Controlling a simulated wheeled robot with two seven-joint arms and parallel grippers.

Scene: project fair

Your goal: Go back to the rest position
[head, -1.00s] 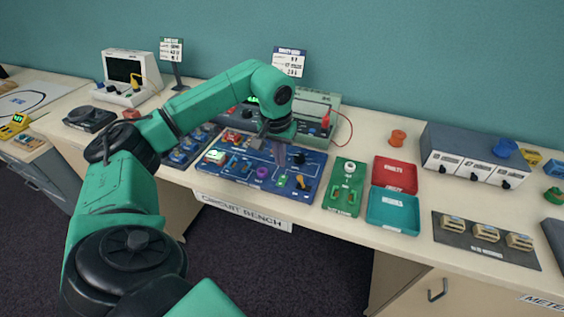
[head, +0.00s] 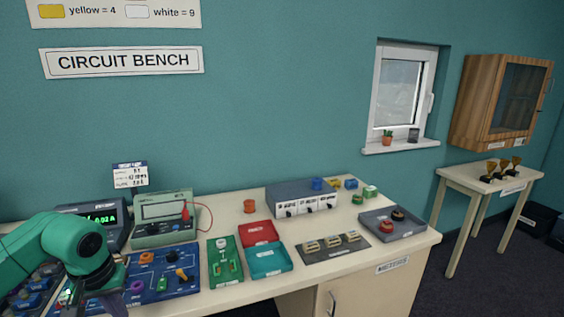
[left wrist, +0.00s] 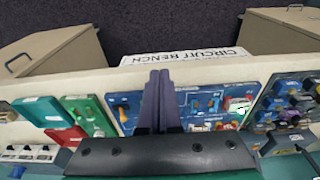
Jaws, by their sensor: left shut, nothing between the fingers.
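My left gripper (left wrist: 157,100) shows in the left wrist view with its two dark fingers pressed together and nothing between them. In the head view, my green left arm comes in from the left and its gripper points down at the lower left, partly cut off by the frame. It is over the left part of the blue circuit board (head: 190,262). The board also shows behind the fingers in the left wrist view (left wrist: 203,86). I cannot tell how high the fingers are above it. My right gripper is in neither view.
A green board (head: 224,262), a red tray (head: 259,233) and a teal tray (head: 268,262) lie right of the blue board. A meter (head: 163,216) stands behind it. A dark mat (head: 333,247) and a grey tray (head: 392,224) are further right. A side table (head: 487,177) holds trophies.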

